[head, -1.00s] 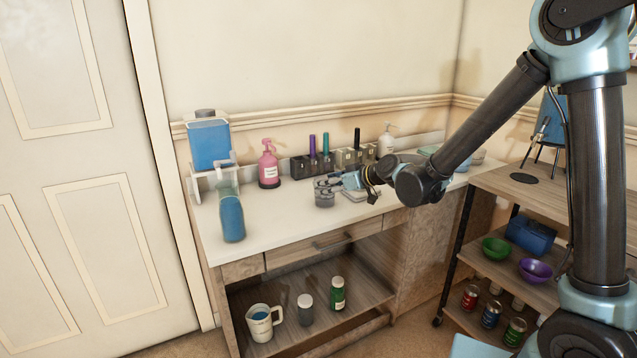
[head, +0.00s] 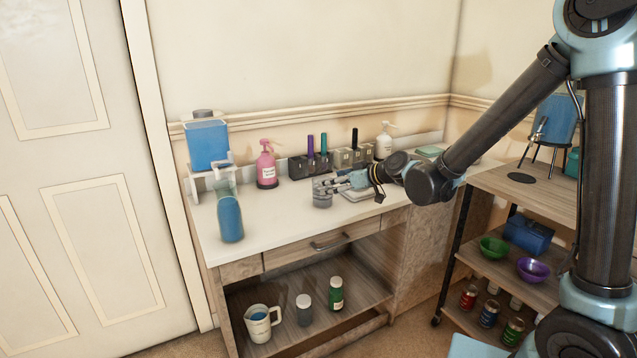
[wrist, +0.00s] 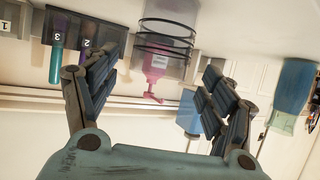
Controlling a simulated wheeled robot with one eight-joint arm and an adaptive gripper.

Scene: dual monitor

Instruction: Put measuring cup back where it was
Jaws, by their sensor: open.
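A clear cup (head: 322,197) with dark rings stands on the white counter, in front of the pink pump bottle. My gripper (head: 338,184) is at its right side, level with its upper part. In the wrist view, which is upside down, the clear cup (wrist: 167,38) lies between and beyond the spread fingers of my gripper (wrist: 165,65); I cannot tell whether they touch it. A white measuring cup (head: 260,323) with a handle and blue contents stands upright on the shelf below the counter, away from my gripper.
The pink pump bottle (head: 266,168) and marker holders (head: 310,165) line the back. A cart (head: 550,203) stands at right.

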